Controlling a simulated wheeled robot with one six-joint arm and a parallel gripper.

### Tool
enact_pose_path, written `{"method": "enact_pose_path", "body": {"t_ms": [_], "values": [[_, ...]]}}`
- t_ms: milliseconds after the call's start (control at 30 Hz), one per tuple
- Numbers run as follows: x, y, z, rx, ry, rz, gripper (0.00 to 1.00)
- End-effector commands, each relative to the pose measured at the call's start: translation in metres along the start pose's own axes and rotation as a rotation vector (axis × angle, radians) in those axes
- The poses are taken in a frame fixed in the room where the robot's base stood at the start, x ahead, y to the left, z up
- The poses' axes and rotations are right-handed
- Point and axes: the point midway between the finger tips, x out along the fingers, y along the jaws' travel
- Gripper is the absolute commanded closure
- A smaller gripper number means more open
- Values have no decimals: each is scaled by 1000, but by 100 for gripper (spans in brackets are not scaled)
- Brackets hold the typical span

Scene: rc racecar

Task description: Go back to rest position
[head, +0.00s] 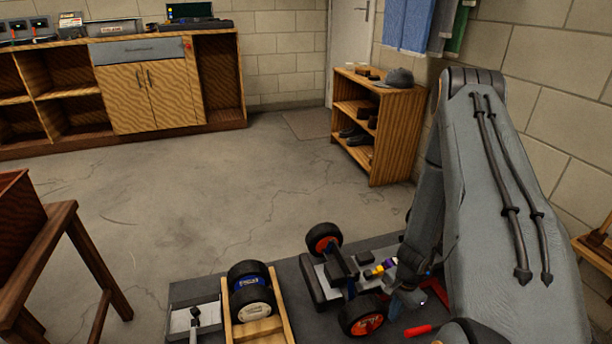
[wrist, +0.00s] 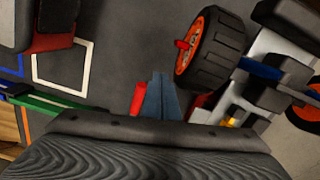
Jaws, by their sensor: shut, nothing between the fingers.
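My gripper (wrist: 160,98) shows in the wrist view as two blue-grey fingers pressed together, with nothing between them. In the head view my grey arm reaches down at the right, and the fingertips are hard to make out behind it. The RC car (head: 345,275) sits on the dark work surface left of my arm, with black tyres and orange-red hubs. In the wrist view one car wheel (wrist: 213,50) lies right of the fingers, apart from them in the picture. A red-handled tool (wrist: 138,98) shows just left of the fingers, and its red handle (head: 418,330) shows in the head view.
A wooden tray (head: 285,306) with spare wheels (head: 251,290) stands left of the car, beside a grey box (head: 193,321). A green strip (wrist: 60,108) and a white outlined square (wrist: 60,70) show in the wrist view. A shelf (head: 400,140) stands behind. The floor between is clear.

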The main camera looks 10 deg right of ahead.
Motion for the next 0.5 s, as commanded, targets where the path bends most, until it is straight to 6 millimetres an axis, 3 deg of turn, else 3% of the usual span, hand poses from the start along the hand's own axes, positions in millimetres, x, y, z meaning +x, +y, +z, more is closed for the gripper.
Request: {"method": "enact_pose_path", "body": {"t_ms": [133,233,400,500], "values": [[-18,-18,11,-61,-1,-12,100],[-48,-46,34,-169,-5,-29,100],[-117,-93,101,-421,-19,-58,100],[-155,-110,145,-573,-27,-68,100]]}}
